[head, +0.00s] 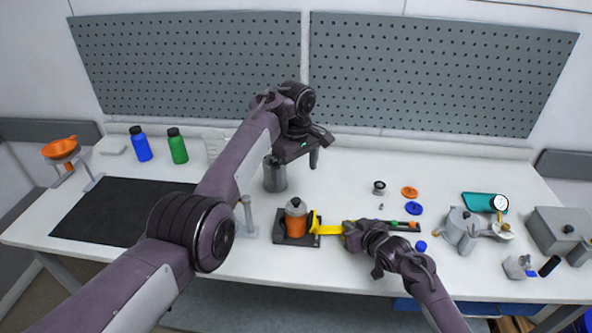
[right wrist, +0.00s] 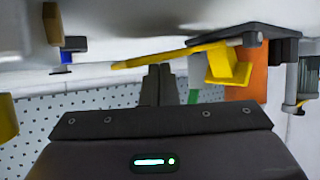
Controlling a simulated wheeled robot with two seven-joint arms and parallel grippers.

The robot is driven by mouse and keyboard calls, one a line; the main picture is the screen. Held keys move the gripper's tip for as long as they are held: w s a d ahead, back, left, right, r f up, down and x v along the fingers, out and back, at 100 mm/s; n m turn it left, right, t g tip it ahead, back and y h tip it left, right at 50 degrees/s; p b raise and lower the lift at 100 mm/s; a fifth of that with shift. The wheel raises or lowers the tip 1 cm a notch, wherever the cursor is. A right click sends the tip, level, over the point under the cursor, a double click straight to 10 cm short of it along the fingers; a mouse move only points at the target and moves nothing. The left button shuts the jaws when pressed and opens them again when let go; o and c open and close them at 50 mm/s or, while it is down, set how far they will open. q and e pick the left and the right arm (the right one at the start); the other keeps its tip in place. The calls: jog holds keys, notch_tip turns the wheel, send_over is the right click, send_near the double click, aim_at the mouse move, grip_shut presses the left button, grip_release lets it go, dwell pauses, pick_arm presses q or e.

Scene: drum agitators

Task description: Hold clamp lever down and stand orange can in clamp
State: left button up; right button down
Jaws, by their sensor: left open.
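The orange can (head: 296,224) with a grey top stands upright in the dark clamp base (head: 282,239) at the table's front middle. It shows as an orange shape in the right wrist view (right wrist: 252,72). The clamp's yellow lever (head: 330,229) points right from the base; in the right wrist view the lever (right wrist: 160,58) crosses at the fingertips. My right gripper (right wrist: 158,70) has its fingers together at the lever, apparently touching it rather than around it. My left gripper (head: 318,148) is open and empty, raised behind and above the can, clear of it.
A grey metal cup (head: 275,178) stands below and left of my left gripper. A grey post (head: 248,215) stands left of the clamp. Blue (head: 140,145) and green (head: 177,147) bottles stand at the back left. Small parts and a grey pot (head: 462,230) lie to the right.

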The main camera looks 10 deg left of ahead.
notch_tip(320, 180, up, 9)
dwell(1.3)
jog(key=shift+f, duration=0.1)
